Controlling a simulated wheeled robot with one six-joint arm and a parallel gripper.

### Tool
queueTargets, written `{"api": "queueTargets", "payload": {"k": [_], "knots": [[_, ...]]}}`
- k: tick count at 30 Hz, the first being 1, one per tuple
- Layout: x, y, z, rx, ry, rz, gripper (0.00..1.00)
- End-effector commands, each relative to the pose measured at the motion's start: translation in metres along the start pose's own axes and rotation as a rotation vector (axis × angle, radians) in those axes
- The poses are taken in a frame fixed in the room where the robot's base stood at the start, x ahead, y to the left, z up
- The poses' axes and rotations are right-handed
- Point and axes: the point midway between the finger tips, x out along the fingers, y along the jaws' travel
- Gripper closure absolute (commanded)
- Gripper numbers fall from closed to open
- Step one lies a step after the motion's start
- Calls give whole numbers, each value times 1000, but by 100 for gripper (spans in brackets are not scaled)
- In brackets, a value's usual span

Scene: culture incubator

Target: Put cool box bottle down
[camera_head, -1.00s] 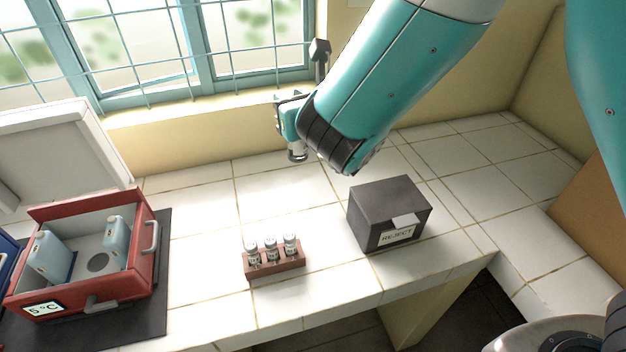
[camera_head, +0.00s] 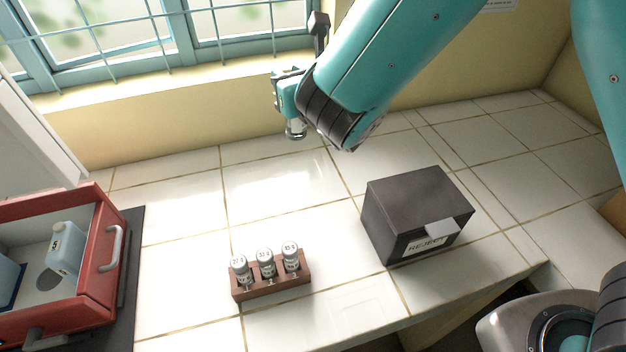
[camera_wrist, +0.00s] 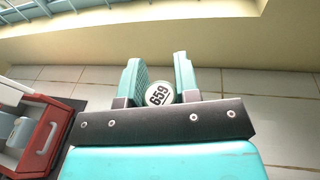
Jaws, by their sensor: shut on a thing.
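My gripper (camera_wrist: 158,72) is shut on a small bottle (camera_wrist: 159,94) whose round white cap reads 659. In the head view the gripper (camera_head: 290,98) hangs over the back of the tiled counter, near the window wall, and the bottle's lower end (camera_head: 296,131) shows below it. The bottle looks clear of the counter, but its height is hard to tell.
A brown wooden rack (camera_head: 272,287) holds three capped bottles at front centre. A dark box labelled REJECT (camera_head: 415,213) stands to its right. The white counter (camera_head: 180,215) between the rack and back wall is clear. The counter's front edge drops away at lower right.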

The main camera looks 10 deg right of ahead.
Motion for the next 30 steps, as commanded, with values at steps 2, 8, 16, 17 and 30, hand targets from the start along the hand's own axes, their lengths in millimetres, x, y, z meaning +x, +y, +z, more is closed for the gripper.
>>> {"api": "queueTargets", "payload": {"k": [2, 8, 16, 17, 30], "knots": [[2, 0, -19, -2, 5, 0, 100], [11, -1, -77, -5, 7, 0, 100], [20, 0, -141, -3, 4, 2, 100], [21, 0, -144, -3, 3, 2, 100], [28, 1, -194, -2, 2, 3, 100]]}}
